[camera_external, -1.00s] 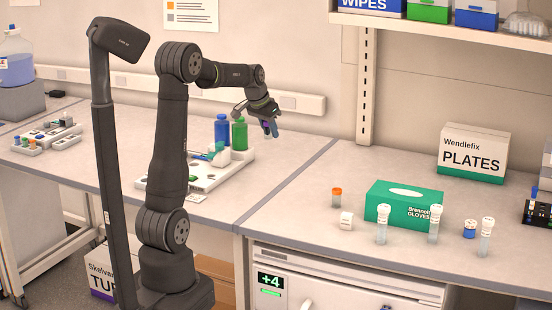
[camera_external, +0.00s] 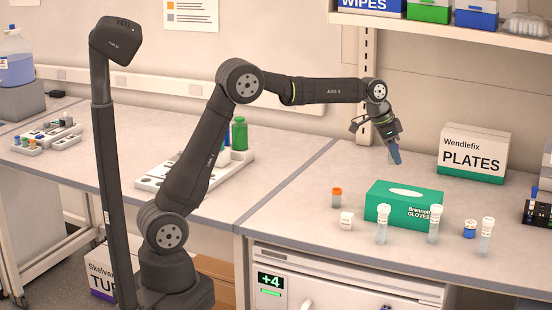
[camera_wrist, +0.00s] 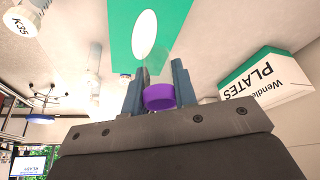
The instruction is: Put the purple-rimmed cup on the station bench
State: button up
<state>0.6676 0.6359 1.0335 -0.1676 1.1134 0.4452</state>
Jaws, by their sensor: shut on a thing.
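The purple-rimmed cup (camera_wrist: 159,97) shows in the wrist view as a clear body with a purple rim, held between my two fingers. My gripper (camera_external: 394,156) is shut on it, and it also shows in the wrist view (camera_wrist: 158,88). In the external view the gripper points down above the right-hand bench (camera_external: 300,205), behind the green glove box. The cup is mostly hidden by the fingers there. The wrist view looks down past the cup at the glove box and the pale bench top.
The green glove box (camera_external: 403,208) is close to the gripper. The PLATES box (camera_external: 473,154) stands to its right.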

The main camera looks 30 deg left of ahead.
jog(key=s+d+m, duration=0.1)
jog(key=s+d, duration=0.3)
jog(key=d, duration=0.1)
jog(key=s+d+m, duration=0.1)
jog(key=s+d, duration=0.2)
jog(key=d, duration=0.2)
jog(key=s+d+m+g, duration=0.1)
jog(key=s+d, duration=0.3)
jog(key=d, duration=0.1)
jog(key=shift+s+d+f+h, duration=0.25)
jog(key=shift+s+d+h, duration=0.05)
jog(key=shift+d, duration=0.1)
jog(key=s+d+m+g, duration=0.1)
jog(key=s+d+m, duration=0.2)
jog(key=s+d, duration=0.8)
send_over(450, 260)
jog(key=a, duration=0.2)
jog(key=f, duration=1.2)
jog(key=shift+s+d, duration=0.25)
jog(key=shift+s, duration=0.15)
jog(key=shift+w+f, duration=0.35)
jog(key=shift+w, duration=0.1)
jog(key=shift+f, duration=1.9)
jog(key=shift+f, duration=0.15)
jog(key=o, duration=1)
jog(key=shift+c, duration=0.2)
